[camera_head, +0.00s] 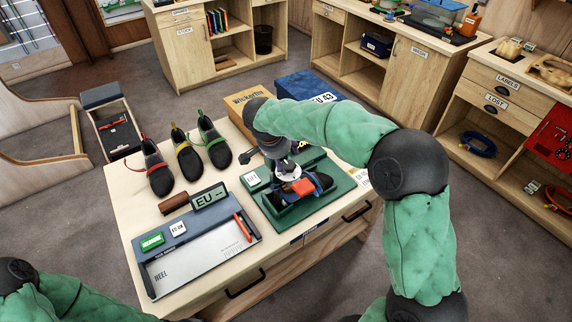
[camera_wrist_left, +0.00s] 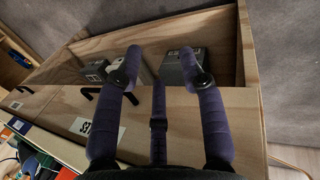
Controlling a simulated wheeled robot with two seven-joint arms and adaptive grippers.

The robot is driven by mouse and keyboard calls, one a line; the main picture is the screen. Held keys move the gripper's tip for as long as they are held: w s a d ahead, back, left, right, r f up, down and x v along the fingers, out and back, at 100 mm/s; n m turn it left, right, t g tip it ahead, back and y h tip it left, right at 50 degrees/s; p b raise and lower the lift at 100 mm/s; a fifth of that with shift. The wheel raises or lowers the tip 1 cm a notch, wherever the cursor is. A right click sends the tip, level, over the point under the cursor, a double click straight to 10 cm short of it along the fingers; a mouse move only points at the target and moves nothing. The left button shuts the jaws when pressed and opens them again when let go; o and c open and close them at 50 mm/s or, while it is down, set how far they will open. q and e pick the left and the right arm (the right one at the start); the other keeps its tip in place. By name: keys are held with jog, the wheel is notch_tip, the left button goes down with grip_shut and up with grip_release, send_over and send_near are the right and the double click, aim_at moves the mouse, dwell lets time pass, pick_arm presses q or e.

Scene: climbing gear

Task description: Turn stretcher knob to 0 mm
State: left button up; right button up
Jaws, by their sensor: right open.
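The stretcher sits in a green tray (camera_head: 333,193) on the workbench, with dark parts and an orange-red piece (camera_head: 303,187) showing. The knob cannot be told clearly; my right gripper covers part of the stretcher. A small green box with a white label (camera_head: 252,179) stands at the tray's left; its text is too small to read. My right gripper (camera_head: 284,168) is open and points down over the stretcher's back left part; whether it touches cannot be told. In the left wrist view my left gripper (camera_wrist_left: 162,65) is open, its fingers apart above a wooden drawer.
Three dark shoes (camera_head: 186,158) stand at the bench's back left. A foot measuring board (camera_head: 190,268) with an "EU --" display (camera_head: 209,197) lies in front. A blue box (camera_head: 311,88) and a wooden box (camera_head: 241,103) stand behind. The drawer (camera_wrist_left: 225,75) holds grey blocks (camera_wrist_left: 192,62).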

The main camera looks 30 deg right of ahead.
aim_at(287, 165)
jog(key=x, duration=0.5)
jog(key=shift+b, duration=0.4)
jog(key=c, duration=1.2)
